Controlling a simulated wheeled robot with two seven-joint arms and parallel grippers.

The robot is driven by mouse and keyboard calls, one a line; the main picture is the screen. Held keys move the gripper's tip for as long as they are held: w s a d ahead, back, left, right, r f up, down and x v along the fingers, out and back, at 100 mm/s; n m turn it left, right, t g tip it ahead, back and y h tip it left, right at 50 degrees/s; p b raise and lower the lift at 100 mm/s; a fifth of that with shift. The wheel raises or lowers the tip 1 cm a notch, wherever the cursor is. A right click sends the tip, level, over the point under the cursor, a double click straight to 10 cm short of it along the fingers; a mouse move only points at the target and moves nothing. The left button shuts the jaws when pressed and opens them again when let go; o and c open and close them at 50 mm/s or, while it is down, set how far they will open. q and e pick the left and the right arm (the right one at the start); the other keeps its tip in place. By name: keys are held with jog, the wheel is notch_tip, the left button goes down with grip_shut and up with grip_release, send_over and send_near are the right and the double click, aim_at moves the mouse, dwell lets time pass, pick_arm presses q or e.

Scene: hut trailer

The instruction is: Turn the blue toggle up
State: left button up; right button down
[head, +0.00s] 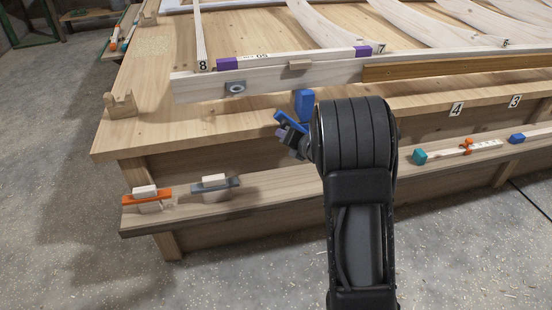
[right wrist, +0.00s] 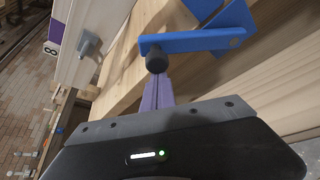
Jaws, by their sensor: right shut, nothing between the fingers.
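The blue toggle (head: 304,103) is on the front edge of the wooden workbench, partly hidden behind my right arm in the head view. In the right wrist view its blue lever (right wrist: 190,42) runs from the blue bracket to a dark round knob (right wrist: 156,60) at its left end. My right gripper (head: 284,133) is shut and empty, close to the lever's knob end. In the right wrist view its purple fingers (right wrist: 157,90) point at the knob; whether they touch it I cannot tell. My left gripper is not in view.
A pale wooden rail (head: 200,85) with a grey metal fitting (head: 235,88) lies on the bench above the toggle. A lower shelf (head: 265,188) holds orange and grey clamps at left, and a teal-ended tool (head: 420,157) at right. Grey floor is open at left.

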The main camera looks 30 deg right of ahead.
jog(key=s+d+r+m+t+y+b, duration=0.2)
jog(key=d+r+m+t+b, duration=0.1)
jog(key=d, duration=0.5)
jog(key=shift+s+r+m+y+b, duration=0.35)
jog(key=shift+r+m+b, duration=0.55)
jog(key=shift+m, duration=0.4)
jog(key=shift+s+d, duration=0.1)
jog(key=shift+d, duration=0.2)
